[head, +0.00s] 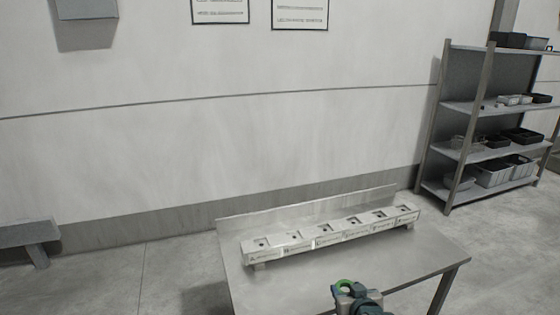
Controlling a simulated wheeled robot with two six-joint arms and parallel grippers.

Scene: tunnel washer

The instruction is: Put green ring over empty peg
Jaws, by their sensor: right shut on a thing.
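A long pale rack (335,239) lies along the back of the table, with several labelled sections in a row. Each section has a small dark spot on top, too small to tell as a peg or a hole. The ring is apart from the rack, on its near side. I cannot tell which peg is empty. My left gripper is not in view.
The metal table (400,262) has a raised back edge and bare surface between the rack and my right gripper. A shelf unit (470,107) with bins stands at the far right. A grey bench (28,234) is at the left edge.

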